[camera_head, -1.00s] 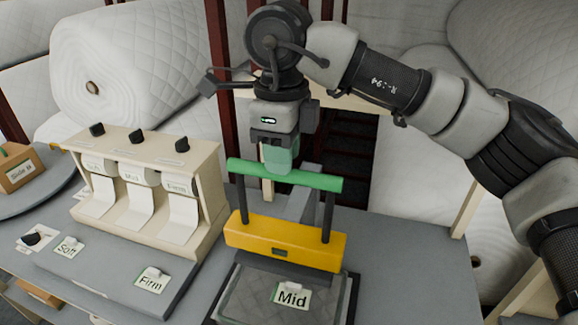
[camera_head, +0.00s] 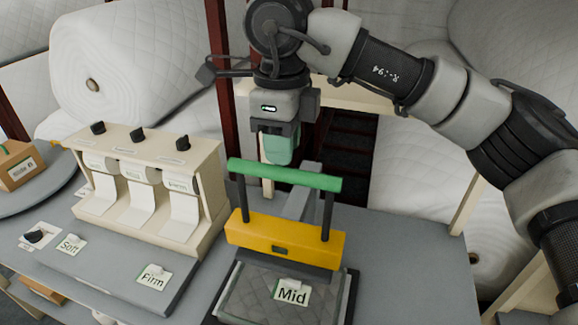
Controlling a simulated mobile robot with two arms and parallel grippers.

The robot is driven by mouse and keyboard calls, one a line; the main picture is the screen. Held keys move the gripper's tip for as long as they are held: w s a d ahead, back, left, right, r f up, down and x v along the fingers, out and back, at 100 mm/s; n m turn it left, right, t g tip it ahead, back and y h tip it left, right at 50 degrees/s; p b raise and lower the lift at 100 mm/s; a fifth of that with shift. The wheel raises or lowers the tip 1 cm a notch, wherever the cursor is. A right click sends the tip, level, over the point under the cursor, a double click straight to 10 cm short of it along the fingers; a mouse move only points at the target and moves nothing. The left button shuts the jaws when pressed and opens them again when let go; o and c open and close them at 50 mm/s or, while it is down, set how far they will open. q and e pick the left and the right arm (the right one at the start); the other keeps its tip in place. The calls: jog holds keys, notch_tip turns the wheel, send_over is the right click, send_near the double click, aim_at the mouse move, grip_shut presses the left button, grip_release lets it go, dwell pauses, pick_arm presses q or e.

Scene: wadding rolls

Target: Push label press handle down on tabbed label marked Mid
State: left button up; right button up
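The label press has a green handle bar (camera_head: 285,175) on two dark posts and a yellow crosspiece (camera_head: 284,241) with a dark plate under it. The handle is raised well above the crosspiece. The label marked Mid (camera_head: 292,293) lies on the grey quilted pad (camera_head: 250,297) in front of the crosspiece; its small white tab shows. My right gripper (camera_head: 280,160) points down, with its pale green fingertip just above or behind the middle of the handle. I see nothing held in it, and the gap between its fingers is hidden. My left gripper is out of view.
A cream dispenser (camera_head: 150,180) with three label strips stands left of the press. Labels Soft (camera_head: 70,246) and Firm (camera_head: 153,278) lie on a grey slab. A small box (camera_head: 15,166) sits far left. White quilted rolls (camera_head: 140,75) fill the back. The grey table right of the press is clear.

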notch_tip(320, 180, up, 6)
jog(key=p, duration=0.4)
